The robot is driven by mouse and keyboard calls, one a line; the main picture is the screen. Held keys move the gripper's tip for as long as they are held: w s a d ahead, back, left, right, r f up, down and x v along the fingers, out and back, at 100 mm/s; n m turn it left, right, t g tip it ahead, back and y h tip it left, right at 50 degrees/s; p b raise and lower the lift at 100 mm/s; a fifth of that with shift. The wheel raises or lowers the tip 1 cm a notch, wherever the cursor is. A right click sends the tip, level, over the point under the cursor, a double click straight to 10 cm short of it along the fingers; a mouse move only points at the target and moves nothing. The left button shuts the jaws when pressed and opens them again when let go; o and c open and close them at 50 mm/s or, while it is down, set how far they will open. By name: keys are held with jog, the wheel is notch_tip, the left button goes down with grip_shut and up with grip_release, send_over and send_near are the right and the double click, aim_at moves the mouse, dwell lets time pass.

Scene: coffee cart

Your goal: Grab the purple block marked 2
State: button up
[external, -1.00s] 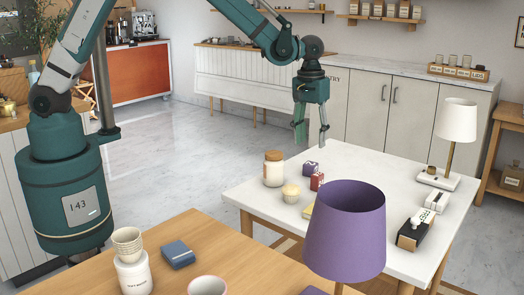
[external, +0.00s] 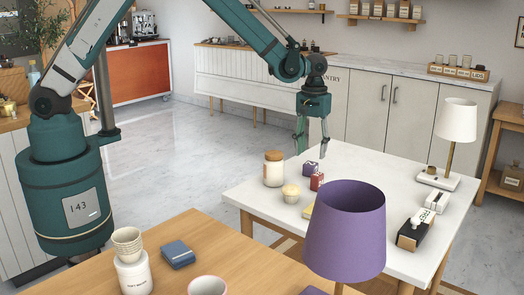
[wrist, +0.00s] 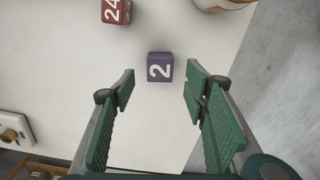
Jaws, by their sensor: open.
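The purple block marked 2 (wrist: 160,67) lies on the white table, ahead of my fingertips and between their lines in the wrist view. In the external view the purple block (external: 310,168) sits near the table's back left part, beside a red block (external: 317,181). My gripper (external: 312,150) is open and empty, pointing down just above the purple block. In the wrist view my gripper (wrist: 160,88) has its two green fingers spread wider than the block. The red block (wrist: 115,11), marked 24, is cut by the top edge there.
A purple lampshade (external: 345,232) rises in front. A white lamp (external: 456,125) stands at the right. The table's middle is mostly clear.

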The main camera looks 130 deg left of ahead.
aim_at(311, 163)
jog(key=shift+f, duration=0.65)
jog(key=shift+f+b, duration=0.55)
jog(key=shift+f, duration=2.05)
jog(key=c, duration=1)
jog(key=shift+r, duration=0.2)
notch_tip(311, 163, up, 10)
jog(key=shift+f+p, duration=0.15)
jog(key=shift+p, duration=0.6)
